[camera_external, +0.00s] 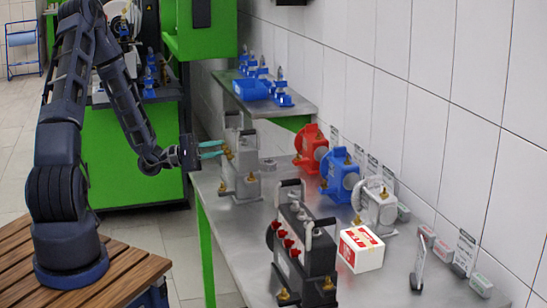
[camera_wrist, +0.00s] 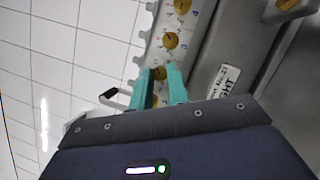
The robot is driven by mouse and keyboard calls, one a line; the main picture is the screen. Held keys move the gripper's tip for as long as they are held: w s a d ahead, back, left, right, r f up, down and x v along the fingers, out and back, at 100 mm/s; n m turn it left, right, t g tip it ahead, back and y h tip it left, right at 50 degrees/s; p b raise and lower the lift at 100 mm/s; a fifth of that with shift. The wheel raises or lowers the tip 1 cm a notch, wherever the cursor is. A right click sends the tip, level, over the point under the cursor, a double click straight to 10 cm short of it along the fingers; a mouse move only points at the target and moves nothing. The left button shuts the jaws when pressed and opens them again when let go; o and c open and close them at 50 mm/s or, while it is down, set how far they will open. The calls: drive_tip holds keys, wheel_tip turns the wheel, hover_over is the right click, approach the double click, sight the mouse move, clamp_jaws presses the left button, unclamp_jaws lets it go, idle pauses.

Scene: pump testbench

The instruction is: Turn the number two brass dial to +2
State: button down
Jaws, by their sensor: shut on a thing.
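A grey pump unit (camera_external: 246,187) stands on the metal bench, with brass fittings on its near side. My gripper (camera_external: 222,149) reaches its upper part from the left with teal fingers. In the wrist view, a light panel carries a row of brass dials. One brass dial (camera_wrist: 160,73) sits between the fingertips of my gripper (camera_wrist: 161,76), which is shut on it. A second brass dial (camera_wrist: 171,40) and a third (camera_wrist: 182,6) lie further up the row, clear of the fingers. The dial numbers and pointer settings are too small to read surely.
A dark unit with red knobs (camera_external: 305,250), a red-and-white box (camera_external: 361,249), a red pump (camera_external: 311,147) and a blue pump (camera_external: 339,172) stand on the bench. In the wrist view, a black-tipped lever (camera_wrist: 109,94) is left of the fingers and a grey body (camera_wrist: 225,45) right.

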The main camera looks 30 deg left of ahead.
drive_tip(key=m+g, duration=0.1)
drive_tip(key=m, duration=0.2)
drive_tip(key=m+g+y, duration=0.1)
drive_tip(key=m, duration=0.3)
drive_tip(key=shift+r+y, duration=0.2)
drive_tip(key=shift+y, duration=0.1)
idle(0.4)
drive_tip(key=c, duration=1.3)
unclamp_jaws()
drive_tip(key=shift+c, duration=0.2)
drive_tip(key=v, duration=1)
drive_tip(key=shift+s+a, duration=0.15)
drive_tip(key=shift+a, duration=0.2)
drive_tip(key=shift+r, duration=0.1)
